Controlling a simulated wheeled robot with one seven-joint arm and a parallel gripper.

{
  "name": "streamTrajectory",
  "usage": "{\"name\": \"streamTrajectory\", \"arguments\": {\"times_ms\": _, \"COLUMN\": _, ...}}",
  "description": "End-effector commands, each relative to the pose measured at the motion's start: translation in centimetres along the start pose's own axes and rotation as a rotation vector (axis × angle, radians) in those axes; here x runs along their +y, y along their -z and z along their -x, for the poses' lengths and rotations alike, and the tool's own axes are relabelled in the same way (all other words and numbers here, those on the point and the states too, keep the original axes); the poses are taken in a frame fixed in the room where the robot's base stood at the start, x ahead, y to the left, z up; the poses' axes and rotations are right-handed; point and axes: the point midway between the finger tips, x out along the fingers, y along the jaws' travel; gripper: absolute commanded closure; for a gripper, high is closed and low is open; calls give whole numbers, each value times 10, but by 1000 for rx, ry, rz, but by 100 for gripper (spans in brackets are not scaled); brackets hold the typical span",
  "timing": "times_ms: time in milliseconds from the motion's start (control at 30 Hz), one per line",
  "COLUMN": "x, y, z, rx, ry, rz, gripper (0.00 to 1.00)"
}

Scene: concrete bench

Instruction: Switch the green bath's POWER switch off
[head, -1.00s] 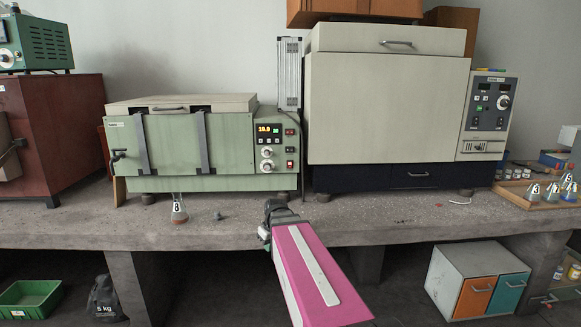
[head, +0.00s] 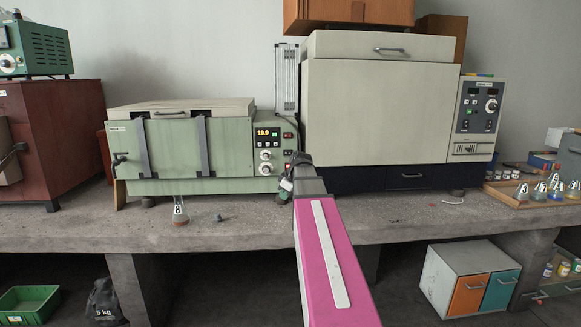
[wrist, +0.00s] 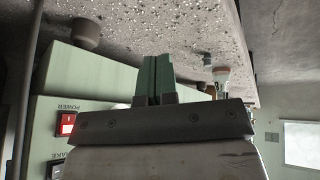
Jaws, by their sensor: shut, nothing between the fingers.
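The green bath (head: 185,155) stands on the bench at centre left in the head view. Its control panel, at its right end, has a lit display (head: 268,133), knobs and a column of switches. In the wrist view the red POWER switch (wrist: 67,124) shows upside down on the pale green panel, left of my fingers; I cannot tell its rocker position. My gripper (wrist: 154,62) is shut and empty, its two green fingers together. It is apart from the switch. In the head view my wrist is just right of the panel's lower switches, and the fingers are hard to make out.
A large cream oven (head: 380,110) stands close to the right of the bath, with a narrow gap between. A flask (head: 180,212) and a small grey piece (head: 217,217) sit near the bench's front edge (head: 90,238). A second switch (wrist: 56,170) is beside POWER in the wrist view.

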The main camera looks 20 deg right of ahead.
Motion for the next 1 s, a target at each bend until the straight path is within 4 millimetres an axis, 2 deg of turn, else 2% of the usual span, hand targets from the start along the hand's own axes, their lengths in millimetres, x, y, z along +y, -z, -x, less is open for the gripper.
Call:
{"name": "streamTrajectory", "arguments": {"times_ms": 33, "x": 18, "y": 6, "z": 17, "rx": 21, "ry": -16, "rz": 38, "gripper": 100}}
{"name": "streamTrajectory", "arguments": {"times_ms": 200, "x": 59, "y": 17, "z": 69, "rx": 77, "ry": -62, "rz": 179, "gripper": 100}}
{"name": "streamTrajectory", "arguments": {"times_ms": 400, "x": 91, "y": 26, "z": 118, "rx": 121, "ry": -112, "rz": 310, "gripper": 100}}
{"name": "streamTrajectory", "arguments": {"times_ms": 500, "x": 99, "y": 28, "z": 132, "rx": 131, "ry": -128, "rz": 350, "gripper": 100}}
{"name": "streamTrajectory", "arguments": {"times_ms": 667, "x": 104, "y": 29, "z": 142, "rx": 138, "ry": -137, "rz": 377, "gripper": 100}}
{"name": "streamTrajectory", "arguments": {"times_ms": 1000, "x": 103, "y": 29, "z": 141, "rx": 138, "ry": -137, "rz": 377, "gripper": 100}}
